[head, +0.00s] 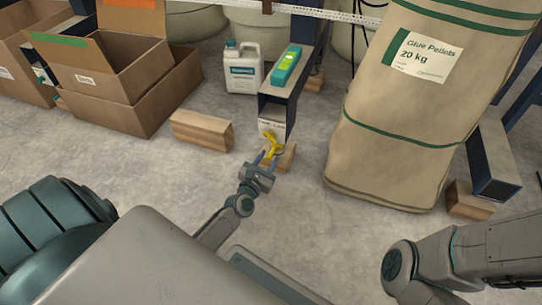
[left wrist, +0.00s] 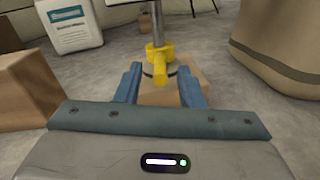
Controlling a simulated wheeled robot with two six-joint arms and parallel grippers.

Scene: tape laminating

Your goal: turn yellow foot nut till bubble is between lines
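The yellow foot nut (head: 271,143) is under the near end of a dark steel beam. In the left wrist view the nut (left wrist: 160,58) sits on a vertical metal rod, above a wooden block (left wrist: 172,94). My left gripper (head: 266,160) is just in front of the nut. Its two blue fingers (left wrist: 159,82) are apart, with part of the nut between their tips; I see no clear contact. A teal spirit level (head: 287,68) with a bright green vial lies on the beam. Its bubble is too small to read. My right arm is at the lower right; its gripper is out of view.
A wooden block (head: 201,130) lies left of the foot. A white jug (head: 243,68) stands behind it. A large glue pellets sack (head: 400,110) stands close on the right. Cardboard boxes (head: 135,95) are at the left. Floor in front is clear.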

